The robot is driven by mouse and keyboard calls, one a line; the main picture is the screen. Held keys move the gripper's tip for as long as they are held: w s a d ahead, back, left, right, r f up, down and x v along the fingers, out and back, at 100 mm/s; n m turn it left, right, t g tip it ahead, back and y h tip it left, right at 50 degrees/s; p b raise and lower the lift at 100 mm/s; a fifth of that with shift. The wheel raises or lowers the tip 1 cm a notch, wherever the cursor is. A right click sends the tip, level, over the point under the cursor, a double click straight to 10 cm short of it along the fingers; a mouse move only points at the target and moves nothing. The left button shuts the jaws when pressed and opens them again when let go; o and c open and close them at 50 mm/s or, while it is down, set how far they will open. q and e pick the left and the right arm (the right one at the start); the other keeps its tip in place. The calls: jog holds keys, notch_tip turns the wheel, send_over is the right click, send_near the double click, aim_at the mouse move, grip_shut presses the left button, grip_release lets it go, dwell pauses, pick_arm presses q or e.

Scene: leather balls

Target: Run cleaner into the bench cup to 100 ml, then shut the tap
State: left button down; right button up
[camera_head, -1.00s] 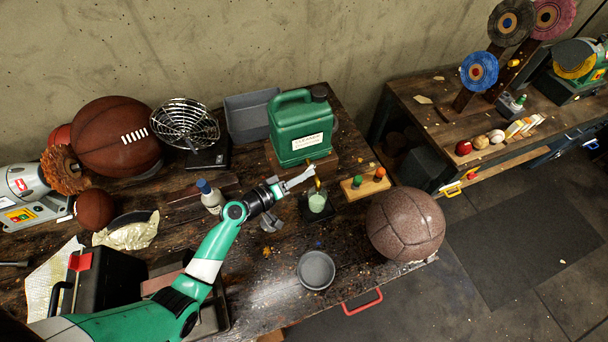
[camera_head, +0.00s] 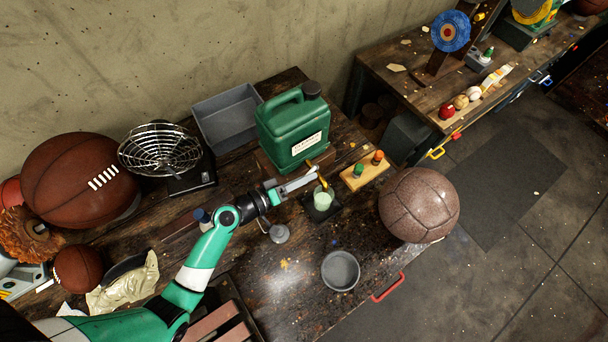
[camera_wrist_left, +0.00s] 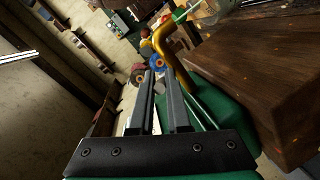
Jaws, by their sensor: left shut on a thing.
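The green jerrycan (camera_head: 296,133) of cleaner stands on a wooden block at the back of the bench. Its brass tap (camera_head: 323,181) hangs over the clear bench cup (camera_head: 322,201). The cup stands on a dark square pad and holds pale green liquid; its marks are too small to read. My left gripper (camera_head: 305,181) is at the tap, with its fingers shut on the tap's handle, though the grip itself is hard to see. In the left wrist view the fingers (camera_wrist_left: 161,98) reach up to the yellow brass tap (camera_wrist_left: 178,55). My right gripper is not in view.
A wooden holder with green and orange pegs (camera_head: 364,170) and a brown leather ball (camera_head: 419,205) stand right of the cup. A grey round dish (camera_head: 341,270) lies in front. A grey bin (camera_head: 228,118) and a wire basket (camera_head: 160,149) stand at the back left.

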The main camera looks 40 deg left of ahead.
pick_arm(q)
jog(key=c, duration=1)
grip_release()
jog(key=shift+a+r, duration=0.15)
jog(key=shift+r, duration=0.05)
jog(key=shift+o, duration=0.6)
jog(key=shift+f, duration=0.1)
jog(key=p+v, duration=0.3)
jog(key=v, duration=0.8)
jog(key=shift+s, duration=0.3)
